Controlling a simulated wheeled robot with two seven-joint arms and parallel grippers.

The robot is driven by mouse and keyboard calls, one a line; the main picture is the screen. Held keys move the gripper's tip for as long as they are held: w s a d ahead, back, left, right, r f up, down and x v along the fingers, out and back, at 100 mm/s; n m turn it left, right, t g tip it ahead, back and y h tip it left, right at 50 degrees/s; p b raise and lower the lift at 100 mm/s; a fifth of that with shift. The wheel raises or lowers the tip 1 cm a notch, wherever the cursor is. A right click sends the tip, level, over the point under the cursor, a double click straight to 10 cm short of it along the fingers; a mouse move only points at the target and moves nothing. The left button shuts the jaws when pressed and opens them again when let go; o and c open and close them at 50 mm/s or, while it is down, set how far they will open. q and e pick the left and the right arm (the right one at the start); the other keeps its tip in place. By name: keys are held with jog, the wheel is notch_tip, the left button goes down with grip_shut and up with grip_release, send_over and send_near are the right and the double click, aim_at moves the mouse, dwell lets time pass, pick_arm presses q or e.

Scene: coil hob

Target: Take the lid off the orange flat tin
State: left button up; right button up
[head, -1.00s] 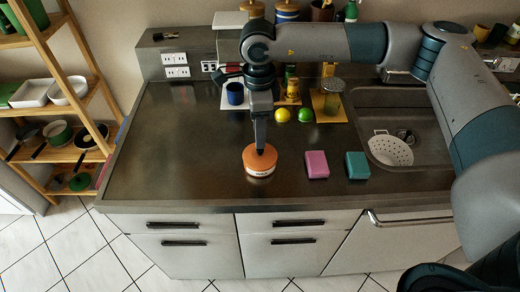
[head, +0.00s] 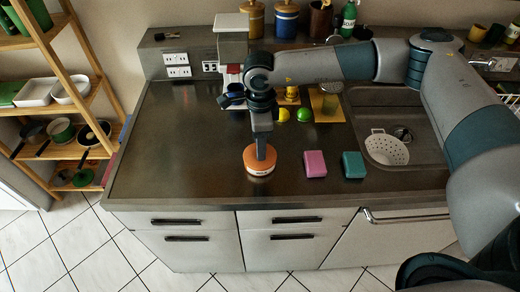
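The orange flat tin (head: 254,167) stands on the steel counter near its front edge. Its lid is orange and its side has a pale band with dark lettering. My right gripper (head: 260,154) points straight down onto the tin from above. Its fingertips are at the lid's top, around the middle, and hide part of it. The fingers show edge-on, one in line with the other, so the gap between them and any grip on the lid cannot be told. The lid looks seated on the tin. My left gripper is out of view.
A pink block (head: 315,163) and a teal block (head: 353,165) lie right of the tin. A sink with a white strainer (head: 386,149) is further right. A yellow ball (head: 282,115) and a green ball (head: 304,115) lie behind. The counter left of the tin (head: 175,150) is clear.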

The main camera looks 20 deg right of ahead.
jog(key=shift+f, duration=0.4)
grip_shut()
jog(key=shift+r, duration=0.1)
jog(key=shift+r+b, duration=0.5)
jog(key=shift+b, duration=0.1)
notch_tip(320, 180, up, 2)
jog(key=shift+w+r+b, duration=0.1)
jog(key=shift+b, duration=0.75)
jog(key=s+d+r+b, duration=0.5)
jog(key=s+d+r, duration=0.2)
jog(key=s+d, duration=0.1)
jog(key=shift+s+r, duration=0.35)
jog(key=shift+s, duration=0.05)
